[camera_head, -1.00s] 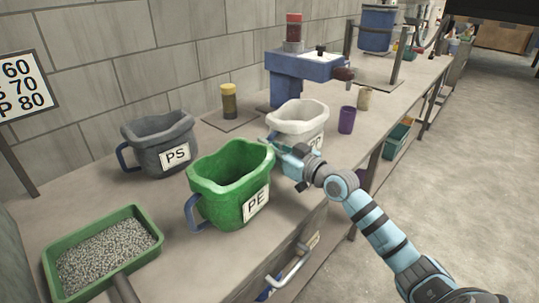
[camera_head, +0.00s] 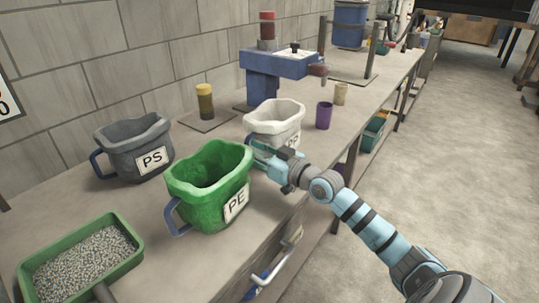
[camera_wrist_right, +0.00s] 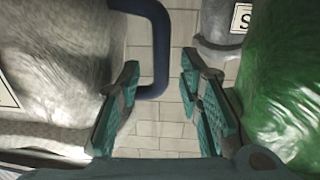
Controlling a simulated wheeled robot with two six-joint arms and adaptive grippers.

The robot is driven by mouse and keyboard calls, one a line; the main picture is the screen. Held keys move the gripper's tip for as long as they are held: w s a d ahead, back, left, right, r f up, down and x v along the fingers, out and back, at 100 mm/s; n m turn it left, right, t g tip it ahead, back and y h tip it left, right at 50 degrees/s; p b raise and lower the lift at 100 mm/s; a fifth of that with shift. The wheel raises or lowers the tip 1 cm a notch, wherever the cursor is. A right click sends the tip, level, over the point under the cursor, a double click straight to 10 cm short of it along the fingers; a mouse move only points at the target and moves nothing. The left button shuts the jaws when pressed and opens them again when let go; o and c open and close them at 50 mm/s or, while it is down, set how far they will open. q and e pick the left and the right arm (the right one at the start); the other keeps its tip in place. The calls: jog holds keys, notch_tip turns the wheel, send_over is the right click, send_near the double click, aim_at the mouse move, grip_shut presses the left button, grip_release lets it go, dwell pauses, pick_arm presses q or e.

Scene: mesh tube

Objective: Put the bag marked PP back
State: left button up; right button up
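The white bag marked PP (camera_head: 273,117) stands upright on the bench, right of the green PE bag (camera_head: 207,185). My right gripper (camera_head: 262,155) is at the near left side of the PP bag, between it and the PE bag, and partly hides its label. In the right wrist view the fingers (camera_wrist_right: 160,110) are apart. The PP bag (camera_wrist_right: 60,60) fills the left, and its dark blue handle (camera_wrist_right: 161,45) loops across the gap between the fingers. I cannot tell if the fingers touch it. My left gripper is out of view.
The grey PS bag (camera_head: 135,146) stands behind the PE bag. A green scoop of pellets (camera_head: 130,262) lies front left. A yellow-topped jar (camera_head: 205,102), a blue machine (camera_head: 280,66) and a purple cup (camera_head: 324,115) stand behind or right. The bench edge runs below my right arm.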

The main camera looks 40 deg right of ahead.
jog(key=p+v, duration=0.2)
jog(key=v, duration=0.1)
jog(key=p+v, duration=0.6)
jog(key=shift+s+r, duration=0.35)
jog(key=shift+s, duration=0.05)
jog(key=shift+s+d+f, duration=0.1)
jog(key=shift+s, duration=0.1)
jog(key=shift+f, duration=0.15)
